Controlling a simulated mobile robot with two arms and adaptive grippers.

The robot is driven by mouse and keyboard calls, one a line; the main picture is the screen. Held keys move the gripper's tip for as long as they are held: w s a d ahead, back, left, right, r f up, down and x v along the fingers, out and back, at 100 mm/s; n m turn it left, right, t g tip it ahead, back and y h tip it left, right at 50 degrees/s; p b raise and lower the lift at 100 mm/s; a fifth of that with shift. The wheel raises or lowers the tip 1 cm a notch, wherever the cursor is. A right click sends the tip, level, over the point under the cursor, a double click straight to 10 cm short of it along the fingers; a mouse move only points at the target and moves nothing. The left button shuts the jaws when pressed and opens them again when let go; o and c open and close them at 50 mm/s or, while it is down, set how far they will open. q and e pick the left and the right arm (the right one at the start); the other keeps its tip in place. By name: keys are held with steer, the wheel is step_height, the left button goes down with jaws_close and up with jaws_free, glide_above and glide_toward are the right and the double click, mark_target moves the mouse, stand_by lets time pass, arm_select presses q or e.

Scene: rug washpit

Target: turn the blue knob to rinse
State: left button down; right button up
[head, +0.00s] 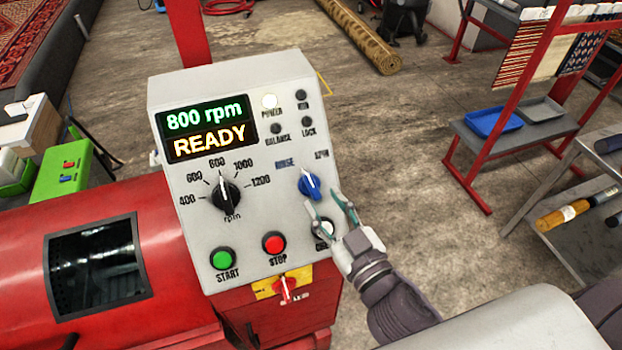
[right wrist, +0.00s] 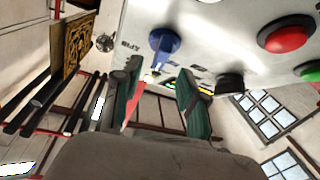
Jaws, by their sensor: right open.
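The blue knob (head: 309,184) with a white pointer mark sits on the right of the grey control panel (head: 190,235), below the RINSE label (head: 285,162) and the SPIN label (head: 321,155). I cannot tell for sure which label its mark points at. My right gripper (head: 324,198) is open and empty, just below and right of the knob, and partly covers a pale button. In the right wrist view the blue knob (right wrist: 164,42) is ahead of the open green fingers (right wrist: 157,78), apparently apart from them. My left gripper is not in view.
The display (head: 208,128) reads 800 rpm READY. Near the knob are the rpm dial (head: 226,196), the red STOP button (head: 273,243), the green START button (head: 223,259) and a red switch (head: 286,287). A red rack (head: 520,110) stands right, past open floor.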

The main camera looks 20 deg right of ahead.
mark_target(313, 186)
steer(key=w+p, duration=0.1)
steer(key=w, duration=0.1)
steer(key=w+a, duration=0.1)
steer(key=w, duration=0.2)
steer(key=shift+w+r+p, duration=0.1)
steer(key=shift+r+p, duration=0.1)
steer(key=shift+p, duration=0.15)
steer(key=shift+w+f, duration=0.1)
steer(key=shift+w, duration=0.25)
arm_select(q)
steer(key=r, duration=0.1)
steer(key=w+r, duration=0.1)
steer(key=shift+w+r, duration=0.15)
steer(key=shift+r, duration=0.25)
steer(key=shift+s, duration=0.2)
arm_select(e)
steer(key=shift+c, duration=0.2)
jaws_close()
